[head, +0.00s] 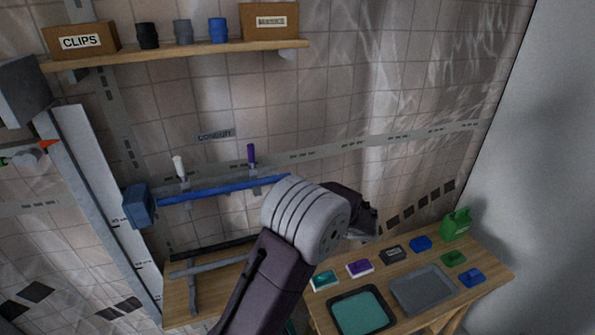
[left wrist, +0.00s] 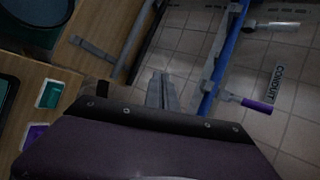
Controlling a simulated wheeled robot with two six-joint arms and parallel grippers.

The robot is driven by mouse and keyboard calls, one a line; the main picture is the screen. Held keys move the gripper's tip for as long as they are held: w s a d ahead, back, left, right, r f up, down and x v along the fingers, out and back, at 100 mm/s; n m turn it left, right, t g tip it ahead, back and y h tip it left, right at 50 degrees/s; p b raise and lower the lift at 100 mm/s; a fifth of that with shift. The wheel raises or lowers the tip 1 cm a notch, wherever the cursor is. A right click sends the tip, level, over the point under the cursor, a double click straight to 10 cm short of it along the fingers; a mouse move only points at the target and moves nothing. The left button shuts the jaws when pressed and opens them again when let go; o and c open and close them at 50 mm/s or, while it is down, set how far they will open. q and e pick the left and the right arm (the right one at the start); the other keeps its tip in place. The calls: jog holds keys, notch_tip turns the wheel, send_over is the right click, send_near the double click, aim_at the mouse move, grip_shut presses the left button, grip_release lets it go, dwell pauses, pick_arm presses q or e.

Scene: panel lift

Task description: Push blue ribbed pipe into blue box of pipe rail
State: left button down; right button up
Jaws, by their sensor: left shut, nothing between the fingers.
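The blue ribbed pipe (head: 215,190) lies along the wall rail, tilting slightly up to the right. Its left end meets or nearly meets the blue box (head: 138,205); I cannot tell whether it is inside. A white-handled clip (head: 179,166) and a purple-handled clip (head: 251,155) stand along the pipe. My left gripper (head: 368,223) is beyond the pipe's visible right part. In the left wrist view my left gripper (left wrist: 161,90) is shut and empty, apart from the pipe (left wrist: 228,52). My right gripper is out of view.
A shelf (head: 180,50) with boxes and cups hangs above. A workbench (head: 480,255) at lower right holds trays and small coloured blocks. A smaller wooden surface (head: 215,290) with grey and black pipes lies below the rail. A white panel (head: 100,190) leans at left.

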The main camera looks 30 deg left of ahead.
pick_arm(q)
jog(key=w+d+r+m+t+y+p, duration=0.1)
jog(key=w+d+r+t+y, duration=0.2)
jog(key=w, duration=0.4)
jog(key=w+d+r+m+t+y, duration=0.1)
jog(key=w+d+r+t+y, duration=0.2)
jog(key=w, duration=0.4)
jog(key=w+a+h+p, duration=0.1)
jog(key=a+p, duration=0.6)
jog(key=a, duration=0.4)
jog(key=shift+w+t, duration=0.3)
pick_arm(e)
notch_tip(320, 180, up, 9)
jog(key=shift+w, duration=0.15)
